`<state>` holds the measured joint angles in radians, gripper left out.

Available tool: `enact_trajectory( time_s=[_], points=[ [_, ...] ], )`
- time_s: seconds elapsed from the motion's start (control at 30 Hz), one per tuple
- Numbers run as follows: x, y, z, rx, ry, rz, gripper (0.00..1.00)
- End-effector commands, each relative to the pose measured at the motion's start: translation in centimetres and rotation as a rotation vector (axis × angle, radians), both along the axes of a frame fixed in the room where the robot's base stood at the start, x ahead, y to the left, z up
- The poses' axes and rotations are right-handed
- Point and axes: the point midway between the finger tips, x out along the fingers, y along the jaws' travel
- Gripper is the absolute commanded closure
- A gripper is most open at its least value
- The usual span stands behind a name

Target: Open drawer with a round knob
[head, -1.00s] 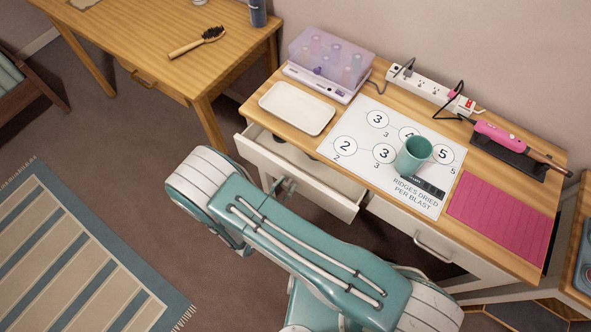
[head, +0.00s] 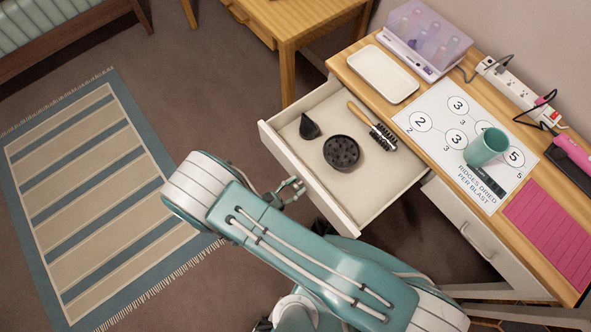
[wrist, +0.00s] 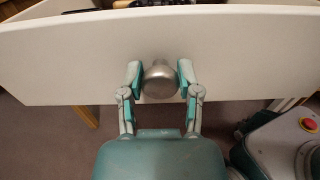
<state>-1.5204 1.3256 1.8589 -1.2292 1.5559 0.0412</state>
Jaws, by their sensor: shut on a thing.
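The white drawer (head: 306,183) is pulled well out from the desk in the head view. Its white front (wrist: 60,60) fills the upper part of the wrist view. The round metal knob (wrist: 159,80) is at the middle of that front. My gripper (wrist: 159,79) has one finger on each side of the knob and is shut on it. In the head view my gripper (head: 292,187) is at the outside of the drawer front, partly behind my arm, and the knob is hidden there.
Inside the drawer lie a round black diffuser (head: 341,152), a black nozzle (head: 309,127) and a brush (head: 383,136). The desk top holds a white tray (head: 383,74), a teal cup (head: 487,147) and a pink mat (head: 556,232). A striped rug (head: 95,190) lies on open floor at left.

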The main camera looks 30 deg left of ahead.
Motion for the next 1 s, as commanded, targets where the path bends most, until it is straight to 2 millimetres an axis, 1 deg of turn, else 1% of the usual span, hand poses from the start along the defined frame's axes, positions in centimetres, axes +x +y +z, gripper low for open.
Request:
enact_trajectory(
  time_s=[0.03,0.47,0.5,0.53,0.57,0.9,1.0],
  points=[
    [0.03,0.26,0.11,0.006,-0.001,0.004,1.00],
    [0.05,0.29,0.12,0.005,-0.002,0.004,1.00],
    [0.05,0.30,0.11,0.005,-0.002,0.004,0.43],
    [0.05,0.29,0.11,0.005,-0.002,0.003,0.29],
    [0.04,0.29,0.10,0.005,-0.002,0.003,0.21],
    [0.03,0.06,0.05,0.002,-0.001,0.001,0.21],
    [-0.27,0.20,0.05,0.003,-0.001,0.002,0.21]
  ],
)
